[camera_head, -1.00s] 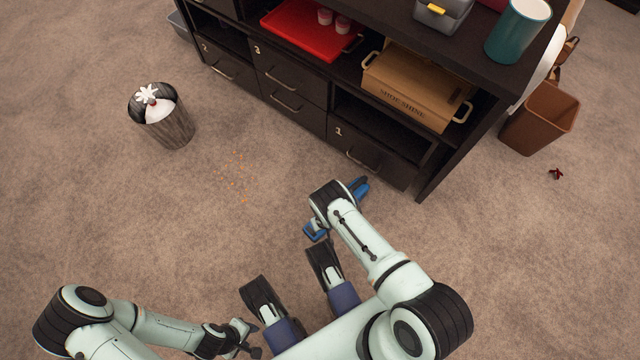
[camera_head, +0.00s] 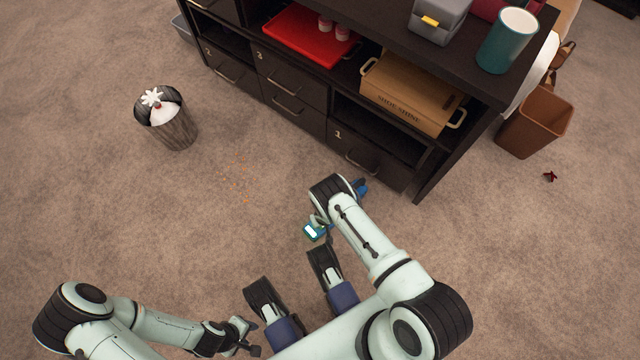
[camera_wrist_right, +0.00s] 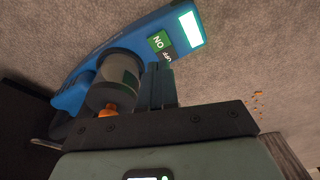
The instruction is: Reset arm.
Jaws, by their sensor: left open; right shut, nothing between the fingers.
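My left gripper (camera_head: 250,337) is low in the head view, open and empty above the carpet. My right gripper (camera_wrist_right: 158,88) is shut in the right wrist view, with nothing between its fingers. A blue handheld device (camera_wrist_right: 100,62) with a lit screen and a green "ON" label lies right beside those fingers; I cannot tell whether they touch it. In the head view the device's lit end (camera_head: 312,232) and blue tip show on either side of my right wrist, which hides its middle and most of the right gripper.
A dark cabinet (camera_head: 294,118) with numbered drawers stands just beyond my right arm. A trash can (camera_head: 175,128) stands at left and a brown bin (camera_head: 528,132) at right. Orange crumbs (camera_head: 240,185) dot the carpet. The left floor is mostly clear.

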